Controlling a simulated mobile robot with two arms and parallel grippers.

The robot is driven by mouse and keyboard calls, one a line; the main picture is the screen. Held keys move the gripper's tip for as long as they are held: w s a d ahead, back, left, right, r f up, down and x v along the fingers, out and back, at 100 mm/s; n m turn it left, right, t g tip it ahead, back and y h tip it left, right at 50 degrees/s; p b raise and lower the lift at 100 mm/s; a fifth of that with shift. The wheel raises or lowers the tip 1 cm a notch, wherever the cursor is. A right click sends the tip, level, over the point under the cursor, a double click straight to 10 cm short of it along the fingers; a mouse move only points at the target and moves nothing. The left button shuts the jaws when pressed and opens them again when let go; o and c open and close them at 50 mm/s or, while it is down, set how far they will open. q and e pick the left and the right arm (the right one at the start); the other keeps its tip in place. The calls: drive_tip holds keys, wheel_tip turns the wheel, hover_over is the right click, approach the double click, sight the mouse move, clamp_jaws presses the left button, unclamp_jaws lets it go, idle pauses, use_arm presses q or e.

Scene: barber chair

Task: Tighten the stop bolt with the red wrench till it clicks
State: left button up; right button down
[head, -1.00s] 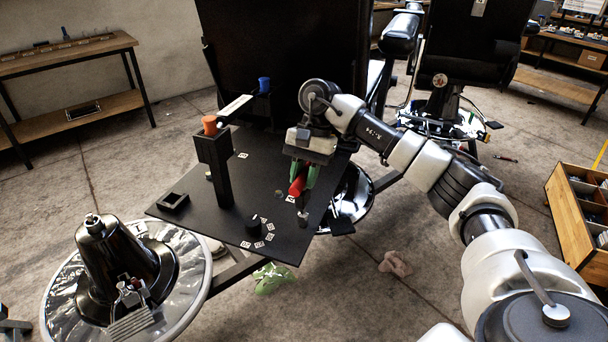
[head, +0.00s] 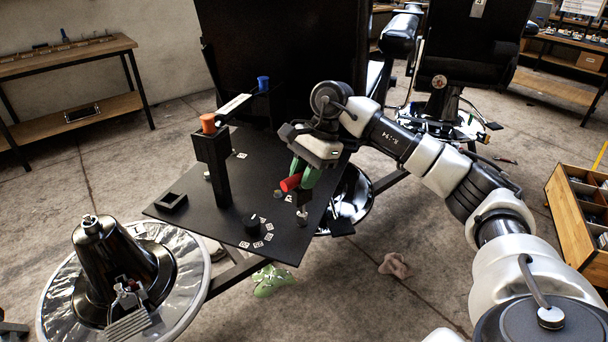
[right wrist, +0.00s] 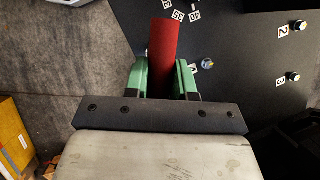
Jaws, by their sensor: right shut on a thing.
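The red wrench (head: 290,182) is held between the green fingers of my right gripper (head: 304,172), over the right part of the black board (head: 180,208). In the right wrist view its red handle (right wrist: 165,42) sticks out between the fingers (right wrist: 163,80). A small grey metal piece (head: 302,217), possibly the stop bolt, shows just below the wrench near the board's right edge. I cannot tell whether the wrench's head sits on a bolt; that end is hidden by the gripper. My left gripper is not in view.
A black knob (head: 253,222) stands among white number tags. Numbered bolts (right wrist: 291,34) show in the wrist view.

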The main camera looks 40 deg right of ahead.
drive_tip(key=shift+s+m+t+b, duration=0.1)
drive_tip(key=shift+m+t+b, duration=0.3)
drive_tip(key=shift+m, duration=0.8)
drive_tip(key=shift+m+t, duration=0.4)
drive_tip(key=shift+m, duration=0.3)
drive_tip(key=shift+m+h, duration=0.3)
drive_tip(key=shift+m, duration=0.4)
drive_tip(key=m+t, duration=0.1)
drive_tip(key=m, duration=0.1)
drive_tip(key=shift+s+m+h+b, duration=0.1)
drive_tip(key=shift+m+h+b, duration=0.2)
drive_tip(key=shift+m+b, duration=0.1)
drive_tip(key=n, duration=0.3)
drive_tip(key=shift+r+g+y+p, duration=0.1)
drive_tip(key=shift+g+y+p, duration=0.3)
drive_tip(key=shift+r+p, duration=1.75)
drive_tip(key=shift+r, duration=0.75)
drive_tip(key=shift+f, duration=0.1)
